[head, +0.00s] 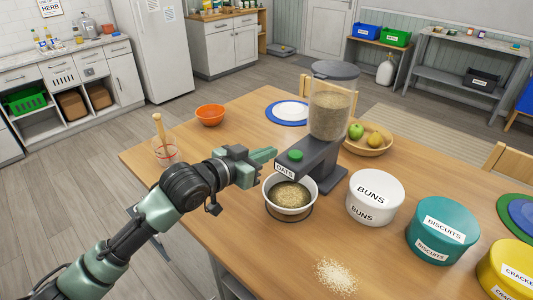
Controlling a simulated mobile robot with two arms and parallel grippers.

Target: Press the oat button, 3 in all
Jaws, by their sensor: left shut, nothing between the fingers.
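The oat dispenser (331,110) stands on the wooden table, with a clear hopper of oats on a dark base. Its green button (295,155) sits on top of the front arm, above a label reading OATS (284,171). A white bowl (270,205) stands under the spout with oats in it. My left gripper (275,154) is shut and empty. Its fingertips are just left of the green button; I cannot tell whether they touch it. My right gripper is not in view.
A white BUNS tin (375,198), a teal BISCUITS tin (442,231) and a yellow tin (506,270) stand to the right. Loose oats (336,275) lie at the front. An orange bowl (210,115), a glass jar (166,150) and a fruit bowl (369,147) stand farther back.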

